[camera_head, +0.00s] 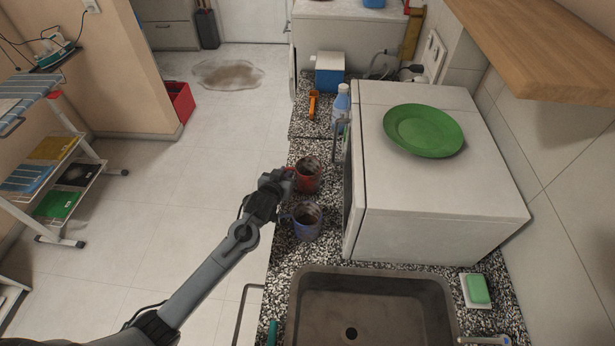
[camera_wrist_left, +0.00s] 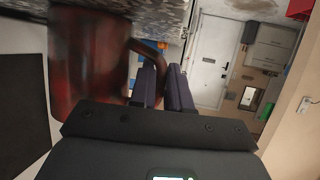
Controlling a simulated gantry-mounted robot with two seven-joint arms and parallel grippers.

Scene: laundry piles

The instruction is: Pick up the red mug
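The red mug (camera_head: 308,178) stands upright on the speckled counter, beside the white appliance. My left gripper (camera_head: 289,174) reaches it from the left, at its handle side. In the left wrist view the mug's dark red body (camera_wrist_left: 85,60) fills the upper left, upside down in the picture. Its handle curves into the narrow gap between the fingers of my left gripper (camera_wrist_left: 162,82), which look shut on it. Whether the mug's base touches the counter is hard to tell. My right gripper is not in view.
A blue mug (camera_head: 305,222) stands close in front of the red one. The white appliance (camera_head: 415,216) carries a green plate (camera_head: 424,130). A bottle (camera_head: 341,104) and an orange-handled item (camera_head: 313,104) are behind. The sink (camera_head: 428,304) is at the front; floor lies open left.

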